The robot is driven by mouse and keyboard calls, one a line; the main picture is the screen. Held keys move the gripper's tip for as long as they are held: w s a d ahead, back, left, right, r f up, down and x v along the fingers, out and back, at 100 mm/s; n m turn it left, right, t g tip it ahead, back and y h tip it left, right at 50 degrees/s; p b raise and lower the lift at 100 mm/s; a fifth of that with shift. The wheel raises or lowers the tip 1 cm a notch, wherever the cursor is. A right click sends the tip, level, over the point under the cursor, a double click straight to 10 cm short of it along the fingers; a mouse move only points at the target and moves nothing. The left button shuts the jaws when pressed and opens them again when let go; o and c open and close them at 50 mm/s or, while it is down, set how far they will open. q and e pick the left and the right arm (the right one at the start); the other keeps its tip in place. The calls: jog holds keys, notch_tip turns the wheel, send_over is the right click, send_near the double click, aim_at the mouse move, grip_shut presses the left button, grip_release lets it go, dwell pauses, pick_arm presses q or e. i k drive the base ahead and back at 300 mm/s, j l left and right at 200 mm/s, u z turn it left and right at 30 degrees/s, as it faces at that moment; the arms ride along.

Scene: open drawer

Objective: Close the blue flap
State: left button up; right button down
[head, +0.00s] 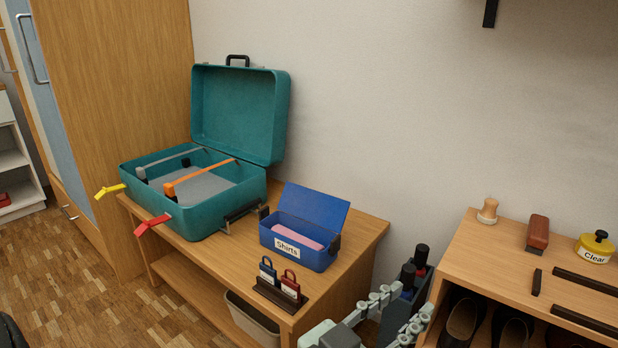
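The blue flap (318,207) is the lid of a small blue box (284,248) labelled "Shirts". It stands open, tilted up and back from the box's rear edge. Pink folded cloth (298,237) lies inside the box. My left gripper (408,301) is at the bottom centre-right, in front of and to the right of the box and apart from it. Its two jointed fingers are spread with a gap between them, and it appears empty. My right gripper is not in view.
An open teal suitcase (195,222) stands left of the box on the wooden bench (345,262). A stand with two padlocks (280,291) is in front of the box. A dark caddy with bottles (413,283) is behind my gripper. A shoe shelf (470,252) stands right.

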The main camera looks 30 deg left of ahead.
aim_at(330, 211)
jog(key=i+l+u, duration=0.1)
jog(key=u, duration=0.25)
jog(key=i+l+u, duration=0.25)
jog(key=u, duration=0.6)
jog(key=i+u, duration=0.1)
jog(key=u, duration=0.75)
jog(key=i+l+u, duration=0.1)
jog(key=u, duration=0.35)
jog(key=i+l+u, duration=0.2)
jog(key=i+l, duration=0.05)
jog(key=l, duration=0.1)
